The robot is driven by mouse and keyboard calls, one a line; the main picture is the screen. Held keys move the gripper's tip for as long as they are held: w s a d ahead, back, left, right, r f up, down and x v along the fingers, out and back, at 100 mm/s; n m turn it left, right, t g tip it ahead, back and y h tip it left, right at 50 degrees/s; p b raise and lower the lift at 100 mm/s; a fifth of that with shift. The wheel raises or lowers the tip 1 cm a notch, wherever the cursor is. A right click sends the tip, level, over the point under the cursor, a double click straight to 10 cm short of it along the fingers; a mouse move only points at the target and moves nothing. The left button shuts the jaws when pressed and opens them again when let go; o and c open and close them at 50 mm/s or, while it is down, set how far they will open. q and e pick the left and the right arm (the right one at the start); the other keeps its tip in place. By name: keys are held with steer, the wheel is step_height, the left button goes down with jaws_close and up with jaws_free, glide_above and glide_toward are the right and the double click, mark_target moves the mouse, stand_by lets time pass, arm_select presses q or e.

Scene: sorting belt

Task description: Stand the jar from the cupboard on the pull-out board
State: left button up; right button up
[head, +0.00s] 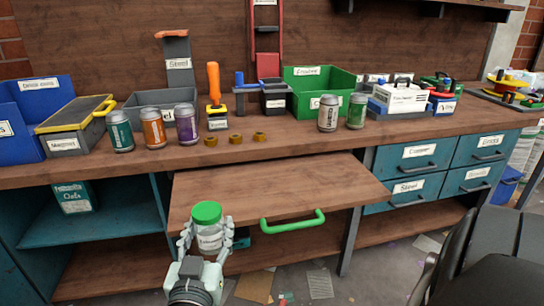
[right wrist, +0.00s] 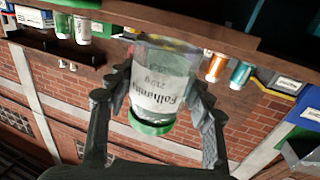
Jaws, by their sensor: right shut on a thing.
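The jar (head: 209,238), clear with a green lid and a white label, is held upright in my right gripper (head: 208,243). The fingers close on its sides, and it also shows between them in the right wrist view (right wrist: 158,90), upside down in that picture. The pull-out board (head: 285,190) is drawn out below the worktop, with a green handle (head: 292,222) at its front. The jar overlaps the board's front left edge in the head view; I cannot tell the gap between them. The open teal cupboard (head: 95,225) is at the left. My left gripper is not in view.
The board's visible top is bare. Above it the worktop (head: 330,145) carries cans, brass nuts (head: 235,138), a green bin (head: 315,85) and tools. An oats box (head: 73,197) stands in the cupboard. Teal drawers (head: 420,152) are at the right. A large dark shape fills the lower right.

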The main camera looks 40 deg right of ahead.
steer(key=shift+w+d, duration=0.15)
steer(key=shift+d, duration=0.1)
steer(key=shift+w+d+g, duration=0.2)
steer(key=shift+d+g, duration=0.1)
glide_above(228, 192)
steer(key=shift+s+a+r+b, duration=0.1)
steer(key=shift+b, duration=0.3)
steer(key=shift+f, duration=0.25)
steer(key=shift+r, duration=0.1)
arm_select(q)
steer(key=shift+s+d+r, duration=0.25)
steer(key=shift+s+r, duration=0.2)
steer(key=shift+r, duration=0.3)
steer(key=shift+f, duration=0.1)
arm_select(e)
steer(key=o, duration=1.3)
steer(key=shift+c, duration=0.2)
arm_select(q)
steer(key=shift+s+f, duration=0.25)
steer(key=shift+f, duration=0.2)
